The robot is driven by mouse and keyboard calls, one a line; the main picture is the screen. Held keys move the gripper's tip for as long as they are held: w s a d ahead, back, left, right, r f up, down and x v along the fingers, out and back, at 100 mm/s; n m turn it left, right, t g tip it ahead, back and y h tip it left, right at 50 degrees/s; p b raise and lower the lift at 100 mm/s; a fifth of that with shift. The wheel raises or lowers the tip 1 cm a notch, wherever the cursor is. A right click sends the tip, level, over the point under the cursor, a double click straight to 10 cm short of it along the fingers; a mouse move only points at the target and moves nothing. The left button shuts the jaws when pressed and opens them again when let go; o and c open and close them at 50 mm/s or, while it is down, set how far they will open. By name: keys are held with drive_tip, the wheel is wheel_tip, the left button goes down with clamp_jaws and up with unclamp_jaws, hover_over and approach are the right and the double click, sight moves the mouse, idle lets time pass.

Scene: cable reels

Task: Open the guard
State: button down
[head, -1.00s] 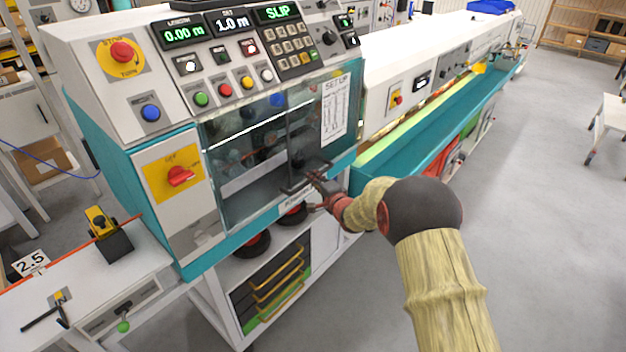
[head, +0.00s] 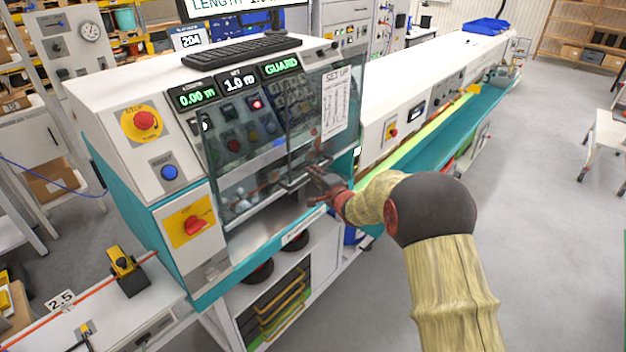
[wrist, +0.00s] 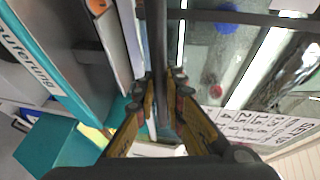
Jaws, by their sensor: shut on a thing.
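The guard (head: 246,168) is a clear dark-framed panel on the front of the machine in the head view. It is partly raised and its upper part lies in front of the keypad and buttons. My gripper (head: 314,178) is shut on the guard handle (head: 292,184), a dark bar low on the panel. In the wrist view the handle (wrist: 158,45) runs down between the two fingers of my gripper (wrist: 160,92). The fingers hide part of the bar. The display (head: 281,65) reads GUARD in green.
A red emergency stop (head: 144,120) and a red rotary switch (head: 194,225) are left of the guard. A set-up sheet (head: 337,100) is on its right part. A long teal trough (head: 430,150) runs back right. Grey floor (head: 545,230) is clear at the right.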

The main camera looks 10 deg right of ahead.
drive_tip(key=p, duration=1.2)
approach(306, 118)
drive_tip(key=x, duration=0.5)
drive_tip(key=shift+w, duration=0.15)
drive_tip(key=c, duration=1.9)
unclamp_jaws()
drive_tip(key=shift+f, duration=0.1)
drive_tip(key=shift+o, duration=0.3)
drive_tip(key=v, duration=1.2)
